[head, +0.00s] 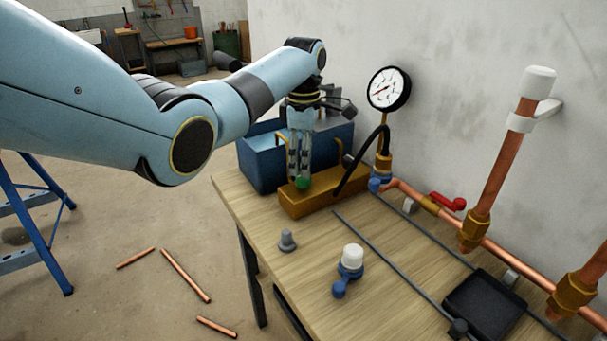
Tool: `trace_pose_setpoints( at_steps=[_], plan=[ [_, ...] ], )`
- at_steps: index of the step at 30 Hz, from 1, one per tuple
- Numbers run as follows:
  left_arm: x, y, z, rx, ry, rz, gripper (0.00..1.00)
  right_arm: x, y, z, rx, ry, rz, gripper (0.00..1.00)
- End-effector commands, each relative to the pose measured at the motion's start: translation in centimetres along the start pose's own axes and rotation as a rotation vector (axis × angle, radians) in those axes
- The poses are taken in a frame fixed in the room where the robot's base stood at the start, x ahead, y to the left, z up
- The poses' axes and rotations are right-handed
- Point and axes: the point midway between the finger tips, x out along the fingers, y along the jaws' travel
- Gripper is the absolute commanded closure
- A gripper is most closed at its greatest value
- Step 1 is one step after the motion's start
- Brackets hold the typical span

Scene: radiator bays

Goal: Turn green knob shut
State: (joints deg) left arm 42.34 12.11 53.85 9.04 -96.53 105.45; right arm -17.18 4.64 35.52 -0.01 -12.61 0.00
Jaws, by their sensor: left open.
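The left gripper is open. The knob's turn position is hard to make out. My right gripper is not in view.
A blue toolbox (262,160) stands right behind the block. A pressure gauge (388,89) with a black hose rises to the right. Copper pipe (505,255) with a red-handled valve (449,202) runs along the wall. A white-capped blue fitting (350,262) and grey plug (287,241) stand in front.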

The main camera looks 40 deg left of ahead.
Motion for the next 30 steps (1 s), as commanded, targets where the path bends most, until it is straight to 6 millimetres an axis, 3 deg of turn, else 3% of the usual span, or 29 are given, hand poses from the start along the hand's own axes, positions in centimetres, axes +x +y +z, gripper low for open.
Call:
trace_pose_setpoints(
  at_steps=[6, 18, 30],
  plan=[
    [3.5, 0.0, 0.0, 0.001, 0.0, -0.001, 0.41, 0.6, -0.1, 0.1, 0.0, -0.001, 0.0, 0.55],
    [4.3, 0.0, 0.0, 0.002, 0.0, 0.002, 0.41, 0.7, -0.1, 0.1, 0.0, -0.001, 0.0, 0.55],
    [4.3, 0.0, 0.0, 0.002, 0.0, 0.002, 0.92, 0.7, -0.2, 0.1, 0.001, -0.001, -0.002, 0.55]
  ],
)
